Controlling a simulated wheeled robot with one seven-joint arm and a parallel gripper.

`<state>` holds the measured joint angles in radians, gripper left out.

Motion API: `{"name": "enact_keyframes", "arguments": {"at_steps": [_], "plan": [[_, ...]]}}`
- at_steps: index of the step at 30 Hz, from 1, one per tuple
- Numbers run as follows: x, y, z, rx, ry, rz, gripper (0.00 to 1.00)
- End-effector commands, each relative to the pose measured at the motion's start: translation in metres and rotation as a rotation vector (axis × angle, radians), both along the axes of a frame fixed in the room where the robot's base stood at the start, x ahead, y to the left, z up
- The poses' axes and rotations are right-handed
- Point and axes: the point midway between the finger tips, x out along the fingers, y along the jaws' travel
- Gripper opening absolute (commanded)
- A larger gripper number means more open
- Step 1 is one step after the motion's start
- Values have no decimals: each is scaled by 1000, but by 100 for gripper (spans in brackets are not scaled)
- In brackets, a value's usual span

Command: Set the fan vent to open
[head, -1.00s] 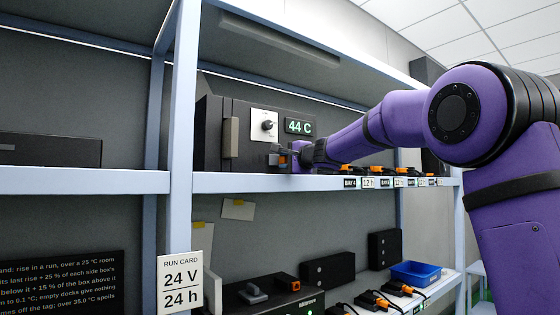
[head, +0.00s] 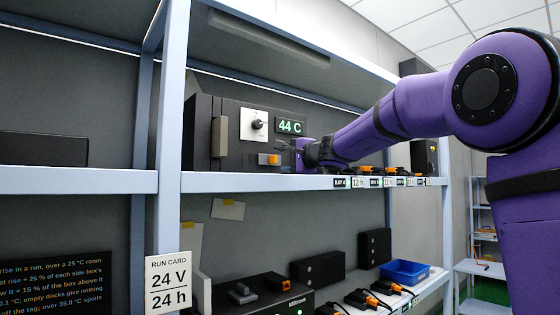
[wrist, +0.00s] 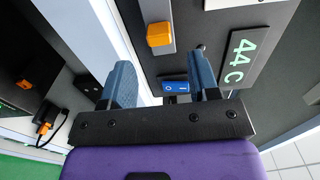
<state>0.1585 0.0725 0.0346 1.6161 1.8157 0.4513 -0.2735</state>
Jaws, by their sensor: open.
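A black box (head: 203,120) with a green 44 C display (head: 290,126) stands on the upper shelf. An orange block on a grey plate (head: 269,159) is low on its front; in the wrist view the orange block (wrist: 159,36) sits on a grey strip. I cannot read a vent label or tell its setting. My gripper (wrist: 163,75) is open and empty, close to the box front. A blue rocker switch (wrist: 175,87) shows between its fingers, and the orange block lies beyond them. In the head view my gripper (head: 287,146) is right of the orange block and apart from it.
A dial on a white plate (head: 254,125) is above the orange block. A handle (head: 220,137) is at the box's left. The shelf edge (head: 250,182) runs below my gripper, with orange-tipped plugs (head: 368,169) to the right. A shelf post (head: 172,130) stands left.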

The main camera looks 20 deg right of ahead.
Motion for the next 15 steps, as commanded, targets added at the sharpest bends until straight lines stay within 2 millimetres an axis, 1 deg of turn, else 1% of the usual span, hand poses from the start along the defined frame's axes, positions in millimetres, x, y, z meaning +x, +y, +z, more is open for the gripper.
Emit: {"name": "enact_keyframes", "arguments": {"at_steps": [1, 6, 10, 15], "plan": [[-10, -3, 0, 0, 0, -2, 55], [-35, -11, 0, 0, 0, -1, 55], [-46, -15, 0, 0, 0, -1, 55], [-51, -17, 0, 0, 0, 0, 55]]}}
